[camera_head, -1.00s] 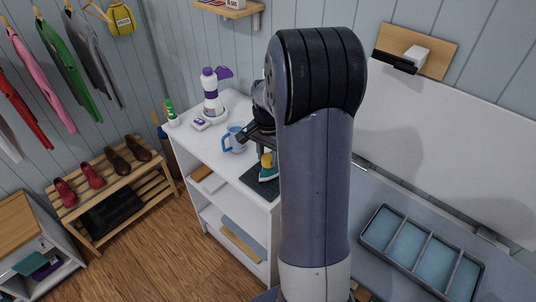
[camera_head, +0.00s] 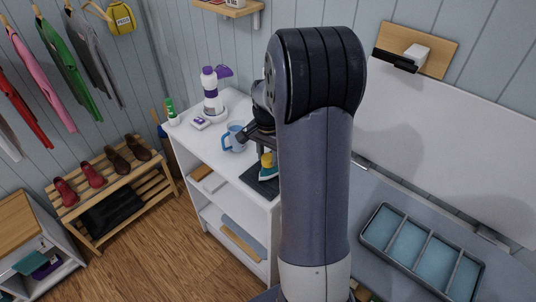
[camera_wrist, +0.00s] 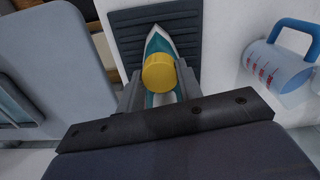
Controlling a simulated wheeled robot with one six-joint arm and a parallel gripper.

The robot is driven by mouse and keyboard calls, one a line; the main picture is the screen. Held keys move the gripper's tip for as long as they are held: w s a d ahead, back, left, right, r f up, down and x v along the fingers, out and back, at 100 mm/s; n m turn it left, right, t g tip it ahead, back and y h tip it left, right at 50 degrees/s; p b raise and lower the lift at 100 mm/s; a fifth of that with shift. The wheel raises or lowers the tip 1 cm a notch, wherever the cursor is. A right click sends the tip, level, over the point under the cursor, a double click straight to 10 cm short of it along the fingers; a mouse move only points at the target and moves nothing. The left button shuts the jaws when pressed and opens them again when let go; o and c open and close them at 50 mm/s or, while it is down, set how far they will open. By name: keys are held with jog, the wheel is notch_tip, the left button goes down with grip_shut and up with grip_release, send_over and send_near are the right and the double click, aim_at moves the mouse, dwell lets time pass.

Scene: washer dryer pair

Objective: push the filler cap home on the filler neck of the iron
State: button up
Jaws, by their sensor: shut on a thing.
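The iron is teal and white and lies on a dark ribbed mat (camera_wrist: 187,18) on the white shelf unit. In the wrist view the iron (camera_wrist: 158,42) points away from me, partly hidden by the yellow round filler cap (camera_wrist: 159,72). My gripper (camera_wrist: 159,86) is shut on the cap, one finger on each side, above the iron. In the head view the iron (camera_head: 268,173) shows beside my arm, with the yellow cap (camera_head: 267,159) above it. The filler neck is hidden under the cap, so I cannot tell whether they touch.
A blue measuring jug (camera_wrist: 277,70) stands right of the mat in the wrist view. A white and purple bottle (camera_head: 211,92) stands farther back on the shelf top (camera_head: 203,146). A grey divided tray (camera_head: 421,253) is at the right.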

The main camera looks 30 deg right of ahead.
jog(key=shift+f, duration=0.1)
jog(key=o, duration=1)
notch_tip(320, 180, up, 11)
jog(key=shift+f+b, duration=0.1)
jog(key=shift+b, duration=0.3)
notch_tip(320, 180, down, 11)
jog(key=shift+r+p, duration=0.2)
jog(key=shift+p, duration=0.2)
